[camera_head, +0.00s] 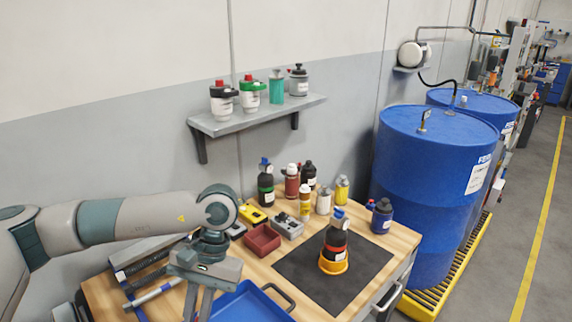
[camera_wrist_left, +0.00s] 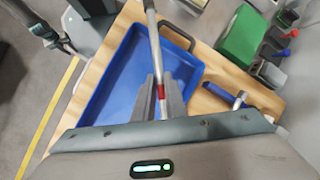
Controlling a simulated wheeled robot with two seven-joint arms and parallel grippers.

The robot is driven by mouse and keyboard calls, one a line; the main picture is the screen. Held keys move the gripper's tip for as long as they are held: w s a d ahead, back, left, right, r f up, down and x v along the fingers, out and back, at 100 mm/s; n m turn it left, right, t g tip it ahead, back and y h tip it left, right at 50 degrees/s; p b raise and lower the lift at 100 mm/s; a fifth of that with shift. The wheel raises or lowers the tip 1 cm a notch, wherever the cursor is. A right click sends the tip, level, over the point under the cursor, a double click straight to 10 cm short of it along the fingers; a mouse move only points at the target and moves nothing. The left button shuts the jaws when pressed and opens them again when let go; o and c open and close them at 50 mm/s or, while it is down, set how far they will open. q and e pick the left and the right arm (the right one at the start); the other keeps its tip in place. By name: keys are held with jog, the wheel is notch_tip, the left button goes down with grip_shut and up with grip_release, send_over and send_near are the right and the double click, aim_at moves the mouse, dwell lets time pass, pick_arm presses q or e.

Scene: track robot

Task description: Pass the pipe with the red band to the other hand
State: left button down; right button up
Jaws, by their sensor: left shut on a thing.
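The pipe with the red band shows in the left wrist view as a thin grey metal pipe (camera_wrist_left: 155,45) with a red band (camera_wrist_left: 161,91). My left gripper (camera_wrist_left: 160,98) is shut on it close to the band, and the pipe runs up past the top edge of that view. In the left wrist view the blue tray (camera_wrist_left: 115,95) lies behind the pipe. My right gripper is not seen.
A red bin (camera_head: 262,241), several bottles and a dark mat (camera_head: 300,265) with a bottle in an orange ring (camera_head: 333,263) occupy the bench. Blue drums (camera_head: 430,160) stand at the right.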

pick_arm(q)
jog(key=shift+w+d, duration=0.1)
jog(key=w+d+r, duration=0.3)
jog(key=d, duration=0.2)
jog(key=w+d+r+m, duration=0.1)
jog(key=w+d+r, duration=0.2)
jog(key=d, duration=0.3)
jog(key=w+d+r+m+y, duration=0.1)
jog(key=w+d+r, duration=0.2)
jog(key=d, duration=0.3)
jog(key=shift+r+t, duration=0.3)
jog(key=shift+r, duration=0.3)
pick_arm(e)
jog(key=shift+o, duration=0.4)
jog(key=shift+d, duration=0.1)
